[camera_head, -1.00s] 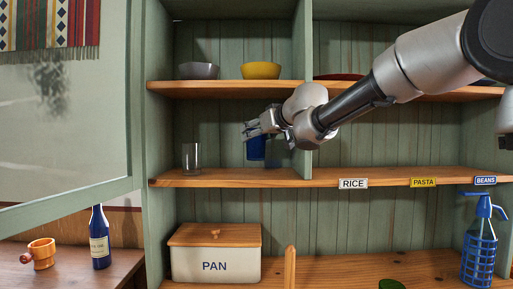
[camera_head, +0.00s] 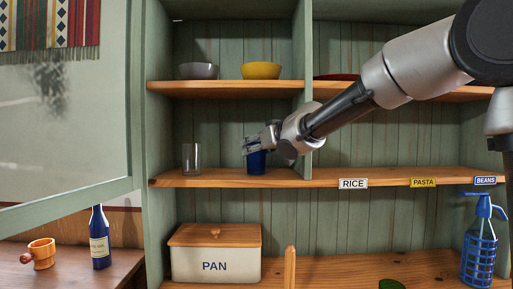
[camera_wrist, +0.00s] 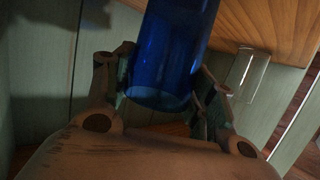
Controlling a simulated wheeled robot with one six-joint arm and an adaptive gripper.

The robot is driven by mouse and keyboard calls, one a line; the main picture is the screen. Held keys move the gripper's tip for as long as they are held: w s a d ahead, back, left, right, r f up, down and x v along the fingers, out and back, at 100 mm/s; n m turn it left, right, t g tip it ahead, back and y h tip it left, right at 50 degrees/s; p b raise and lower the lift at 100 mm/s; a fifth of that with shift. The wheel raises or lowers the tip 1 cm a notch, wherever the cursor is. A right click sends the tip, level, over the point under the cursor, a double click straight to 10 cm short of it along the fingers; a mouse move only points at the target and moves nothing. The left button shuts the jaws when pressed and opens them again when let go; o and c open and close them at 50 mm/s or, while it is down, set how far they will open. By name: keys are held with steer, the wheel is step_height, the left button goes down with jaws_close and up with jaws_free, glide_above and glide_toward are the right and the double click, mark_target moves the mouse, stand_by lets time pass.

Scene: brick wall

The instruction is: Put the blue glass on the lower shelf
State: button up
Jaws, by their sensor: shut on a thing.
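The blue glass (camera_head: 256,163) is upright at the lower shelf (camera_head: 225,179), in its left compartment. Its base is at the shelf board or just above it; I cannot tell whether it touches. My gripper (camera_head: 262,143) is shut on the blue glass, coming in from the right. In the wrist view the blue glass (camera_wrist: 172,55) sits between the two fingers (camera_wrist: 160,95). The fingers hide part of its upper end in the head view.
A clear glass (camera_head: 191,158) stands to the left on the same shelf. A grey bowl (camera_head: 199,71) and a yellow bowl (camera_head: 261,71) are on the shelf above. A PAN box (camera_head: 215,265) is below.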

steer(key=shift+f, duration=0.2)
steer(key=o, duration=1.2)
steer(key=shift+r, duration=0.1)
steer(key=shift+s+r, duration=0.1)
steer(key=shift+r, duration=0.1)
steer(key=v, duration=0.7)
steer(key=shift+s, duration=0.15)
